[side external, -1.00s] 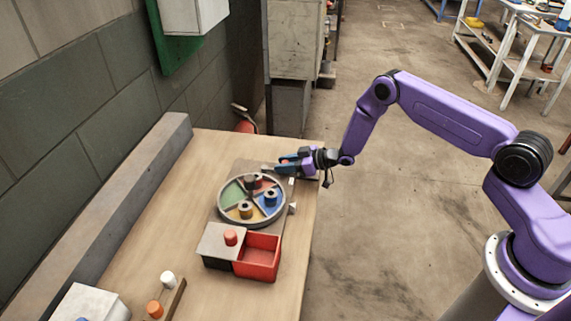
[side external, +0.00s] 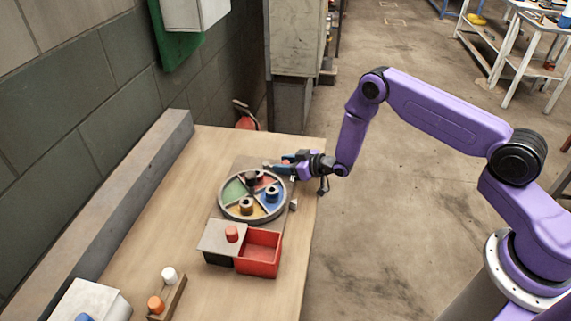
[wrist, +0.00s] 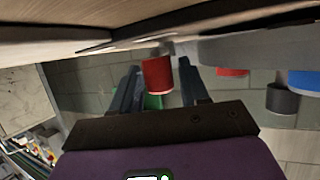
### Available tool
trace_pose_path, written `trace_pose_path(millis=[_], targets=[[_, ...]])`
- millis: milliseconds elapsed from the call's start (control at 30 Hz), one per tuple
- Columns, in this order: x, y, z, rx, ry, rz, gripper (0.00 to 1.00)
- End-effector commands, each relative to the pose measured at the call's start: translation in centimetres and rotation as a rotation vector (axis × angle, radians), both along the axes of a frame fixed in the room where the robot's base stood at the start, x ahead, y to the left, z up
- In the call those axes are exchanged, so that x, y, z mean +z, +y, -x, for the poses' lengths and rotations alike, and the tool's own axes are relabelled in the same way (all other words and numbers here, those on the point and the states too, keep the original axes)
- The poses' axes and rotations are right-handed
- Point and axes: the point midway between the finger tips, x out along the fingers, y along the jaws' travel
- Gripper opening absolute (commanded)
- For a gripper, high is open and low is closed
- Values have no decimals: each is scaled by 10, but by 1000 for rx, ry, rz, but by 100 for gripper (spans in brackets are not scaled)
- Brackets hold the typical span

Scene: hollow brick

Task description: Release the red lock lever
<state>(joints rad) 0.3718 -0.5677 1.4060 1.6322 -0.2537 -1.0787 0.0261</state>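A red cylindrical knob (wrist: 157,76), which looks like the lock lever's handle, stands between my two fingers in the wrist view, with a gap showing on either side. My gripper (wrist: 158,88) is open around it. In the side view my gripper (side external: 276,165) is low over the far edge of the round turntable (side external: 225,209), roughly level with the base plate. The lever is hard to make out there, hidden by the fingers. The turntable has green, red, blue and yellow sectors with knobbed pieces on them.
A red open box (side external: 258,262) with a grey sliding lid (side external: 222,238) and red knob stands in front of the turntable. A small block with white and orange knobs (side external: 168,295) is at the near left. A long grey beam (side external: 130,205) runs along the wall.

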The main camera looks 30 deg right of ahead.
Motion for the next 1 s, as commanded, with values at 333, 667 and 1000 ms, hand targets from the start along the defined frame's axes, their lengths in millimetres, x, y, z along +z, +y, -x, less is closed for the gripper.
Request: trace_pose_path(millis=[333, 667, 1000], targets=[[0, -1, 1, -1, 2, -1, 55], [12, -12, 26, -1, 3, -2, 55], [33, -35, 73, -2, 5, 0, 55]])
